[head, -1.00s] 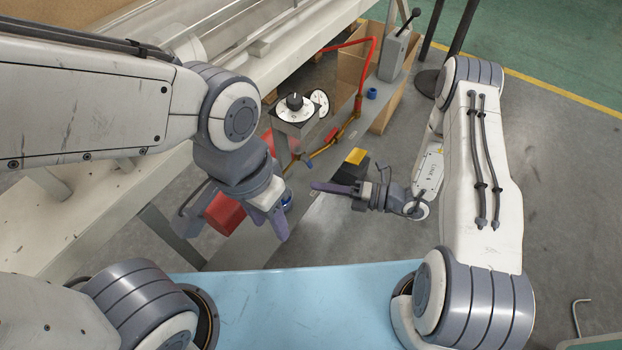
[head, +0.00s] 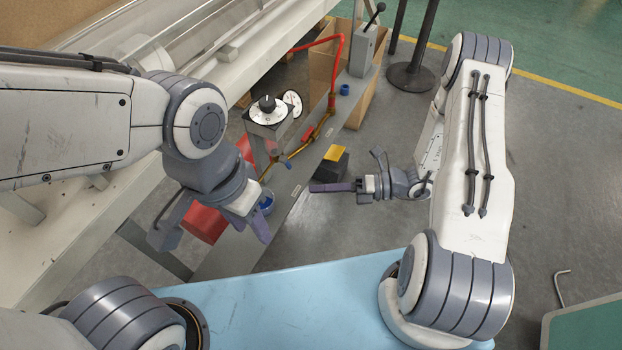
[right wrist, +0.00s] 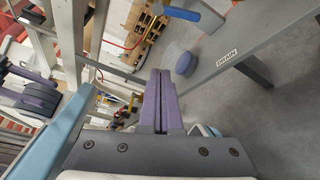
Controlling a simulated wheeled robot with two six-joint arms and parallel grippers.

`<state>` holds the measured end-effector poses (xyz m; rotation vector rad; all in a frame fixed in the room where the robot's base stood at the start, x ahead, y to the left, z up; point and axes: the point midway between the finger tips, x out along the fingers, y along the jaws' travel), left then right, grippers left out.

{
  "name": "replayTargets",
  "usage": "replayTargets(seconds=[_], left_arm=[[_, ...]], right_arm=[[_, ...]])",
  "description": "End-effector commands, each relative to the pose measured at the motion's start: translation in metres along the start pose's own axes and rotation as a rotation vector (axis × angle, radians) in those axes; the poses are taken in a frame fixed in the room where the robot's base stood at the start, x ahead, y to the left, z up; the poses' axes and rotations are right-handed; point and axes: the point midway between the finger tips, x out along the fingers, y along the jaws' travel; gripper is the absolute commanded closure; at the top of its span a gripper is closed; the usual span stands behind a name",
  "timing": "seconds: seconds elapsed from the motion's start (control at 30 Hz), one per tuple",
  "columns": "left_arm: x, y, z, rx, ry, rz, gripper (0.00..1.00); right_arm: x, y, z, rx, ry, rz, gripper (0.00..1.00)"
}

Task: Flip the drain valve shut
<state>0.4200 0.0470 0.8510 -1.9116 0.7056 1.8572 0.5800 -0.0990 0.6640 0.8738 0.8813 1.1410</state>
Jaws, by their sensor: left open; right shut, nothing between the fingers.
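The small blue drain lever (head: 286,163) sits on the brass pipe above a grey beam, below the dial post. In the right wrist view a blue handle (right wrist: 196,13) shows at the top, near the DRAIN label (right wrist: 228,58) on the beam. My right gripper (head: 312,187) is shut and empty, pointing left beside the beam, apart from the lever. Its purple fingers (right wrist: 161,75) lie together in the wrist view. My left gripper (head: 212,236) is open and empty, low at the left, in front of a red object (head: 204,223).
A dial post (head: 267,112) stands behind the lever. A black box with a yellow top (head: 333,155) stands behind my right gripper. A blue round part (head: 266,203) is beside my left gripper.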

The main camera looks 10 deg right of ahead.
Motion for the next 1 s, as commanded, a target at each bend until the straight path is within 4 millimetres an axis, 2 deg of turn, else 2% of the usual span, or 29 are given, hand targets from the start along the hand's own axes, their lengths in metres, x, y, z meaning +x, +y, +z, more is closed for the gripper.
replayTargets(seconds=[0.07, 0.2, 0.4, 0.6, 0.8, 0.83, 1.0], left_arm=[[0.000, 0.000, 0.000, 0.000, 0.000, 0.000, 0.55], [0.000, 0.000, 0.000, 0.000, 0.000, 0.000, 0.55], [0.000, 0.000, 0.000, 0.000, 0.000, 0.000, 0.55], [0.000, 0.000, 0.000, 0.000, 0.000, 0.000, 0.55], [0.000, 0.000, 0.000, 0.000, 0.000, 0.000, 0.55], [0.000, 0.000, 0.000, 0.000, 0.000, 0.000, 0.55], [0.000, 0.000, 0.000, 0.000, 0.000, 0.000, 0.55]], right_arm=[[0.014, 0.030, -0.003, -0.165, 0.158, 0.030, 1.00], [0.034, 0.090, -0.028, -0.563, 0.515, 0.138, 1.00], [0.031, 0.157, -0.069, -1.194, 1.001, 0.390, 1.00], [0.011, 0.198, -0.089, -1.841, 1.403, 0.737, 1.00], [-0.001, 0.224, -0.086, -2.374, 1.658, 1.077, 1.00], [-0.002, 0.227, -0.084, 2.403, -1.662, -1.105, 1.00], [-0.003, 0.237, -0.079, 2.221, -1.480, -1.062, 1.00]])
